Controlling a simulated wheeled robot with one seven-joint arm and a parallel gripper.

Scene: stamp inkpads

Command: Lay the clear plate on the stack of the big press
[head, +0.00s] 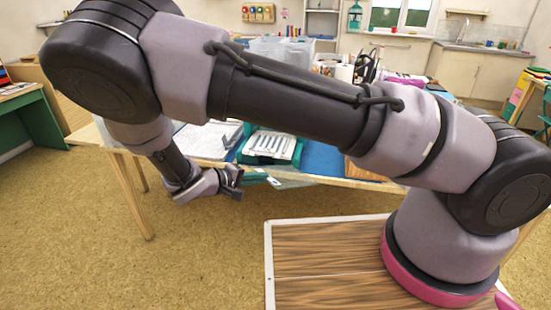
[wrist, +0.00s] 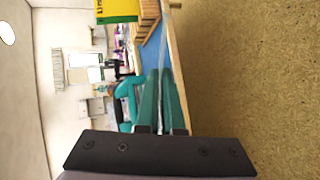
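My gripper (head: 262,179) is low in front of the table's near edge, its teal fingers pointing right in the head view. In the wrist view its green fingers (wrist: 161,100) are closed on the clear plate (wrist: 165,48), seen nearly edge-on. The plate (head: 292,184) is a faint see-through sheet, in the air beside the table edge in the head view. The big press looks to be the teal frame (head: 252,159) on the table, with a pale, dark-lined stack (head: 272,146) in it. My forearm hides part of the table behind it.
The table (head: 136,160) has a blue mat (head: 325,157). White sheets (head: 205,140) lie left of the press. A brown wooden item (head: 364,172) stands to the right at the front edge. Clear bins (head: 282,48) and other clutter fill the back.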

